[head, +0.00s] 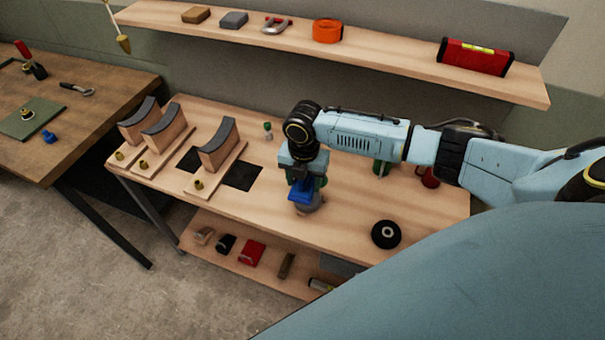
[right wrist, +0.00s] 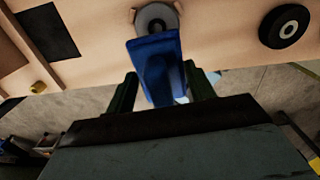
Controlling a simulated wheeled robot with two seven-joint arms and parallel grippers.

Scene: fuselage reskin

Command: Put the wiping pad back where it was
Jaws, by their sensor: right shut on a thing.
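My right gripper (head: 303,182) is over the middle of the wooden workbench (head: 340,225), pointing down. Its green fingers, clear in the right wrist view (right wrist: 162,88), are shut on a blue block-like piece (right wrist: 153,55), which I take to be the wiping pad. The blue piece also shows in the head view (head: 300,193). A grey round piece (head: 309,205) is right below or behind it; it shows in the right wrist view too (right wrist: 157,17). I cannot tell whether the two are joined, or whether they touch the bench. My left gripper is not in view.
Curved-top wooden blocks (head: 218,150) and dark squares (head: 243,176) are left of the gripper. A black wheel-like roll (head: 386,234) is at the bench's front right. A green item (head: 381,168) and a red item (head: 429,178) stand behind. A shelf (head: 370,57) hangs above the back.

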